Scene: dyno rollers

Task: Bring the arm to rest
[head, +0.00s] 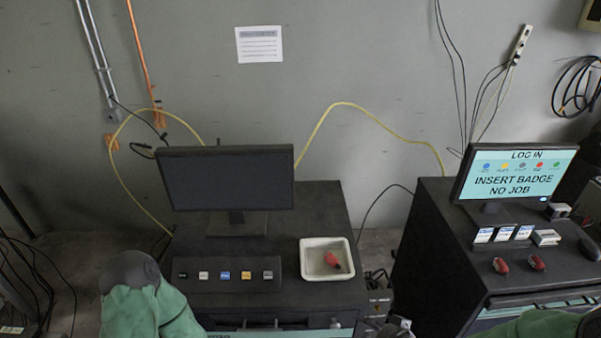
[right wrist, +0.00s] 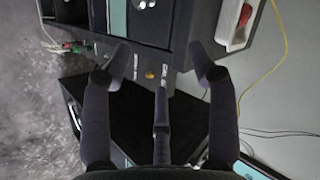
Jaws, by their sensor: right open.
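My right gripper (right wrist: 163,62) shows in the right wrist view with its dark fingers spread wide and nothing held between them. Beyond its fingers are a dark cabinet and small buttons. In the head view, a green-covered part of my right arm (head: 545,324) shows at the lower right edge; I cannot make out the right gripper clearly there. My left arm (head: 150,312), green with a dark rounded joint, shows at the lower left. My left gripper is not visible.
A black cabinet (head: 326,208) bears a dark monitor (head: 228,180), a button panel (head: 226,284) and a white tray (head: 309,247) holding a red object (head: 332,260). The right cabinet (head: 428,250) carries a lit screen (head: 515,178), cards and two red items. A gap separates the cabinets.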

